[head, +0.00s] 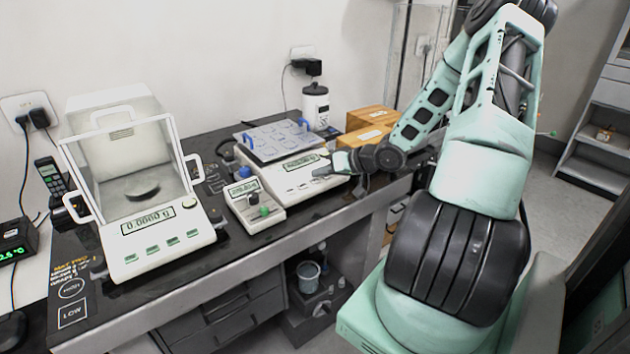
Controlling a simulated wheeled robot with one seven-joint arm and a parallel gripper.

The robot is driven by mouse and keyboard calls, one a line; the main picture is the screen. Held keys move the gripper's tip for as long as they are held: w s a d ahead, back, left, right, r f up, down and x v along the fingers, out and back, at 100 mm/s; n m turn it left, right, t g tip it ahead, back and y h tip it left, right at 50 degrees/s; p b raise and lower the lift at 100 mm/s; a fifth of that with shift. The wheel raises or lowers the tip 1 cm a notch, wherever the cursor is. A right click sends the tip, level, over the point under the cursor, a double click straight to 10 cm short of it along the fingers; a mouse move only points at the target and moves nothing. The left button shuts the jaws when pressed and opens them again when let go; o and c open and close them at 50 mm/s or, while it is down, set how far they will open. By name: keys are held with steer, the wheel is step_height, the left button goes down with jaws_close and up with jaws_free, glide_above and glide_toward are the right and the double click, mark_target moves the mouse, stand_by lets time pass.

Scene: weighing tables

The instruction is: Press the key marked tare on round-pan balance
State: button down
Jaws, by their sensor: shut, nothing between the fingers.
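The round-pan balance (115,262) stands at the left of the dark bench, with a clear draft shield (122,150) over a dark round pan (142,190). Its display (147,219) seems to read zeros. A row of green keys (152,250) runs along its sloped front; their markings are too small to read, so I cannot tell which is tare. My gripper (318,174) is shut and empty. It is well to the right of this balance, at the front of another balance, and I cannot tell whether it touches that one.
A second balance (283,180) with a flat blue-handled plate (275,140) stands mid-bench. Bench front (200,275) is mostly clear.

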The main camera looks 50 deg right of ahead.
steer(key=shift+f, duration=0.1)
stand_by(0.6)
steer(key=shift+w+f, duration=0.15)
steer(key=shift+f, duration=0.15)
steer(key=shift+w+f, duration=0.1)
steer(key=shift+f, duration=0.25)
stand_by(0.6)
steer(key=shift+r, duration=0.1)
steer(key=shift+s+r+p, duration=0.25)
steer(key=shift+r+p, duration=0.45)
steer(key=shift+p, duration=0.45)
steer(key=r+p, duration=0.2)
steer(key=s+r+p, duration=0.1)
steer(key=r+p, duration=0.1)
steer(key=p, duration=0.1)
steer(key=shift+s+a+r, duration=0.2)
steer(key=shift+r, duration=0.15)
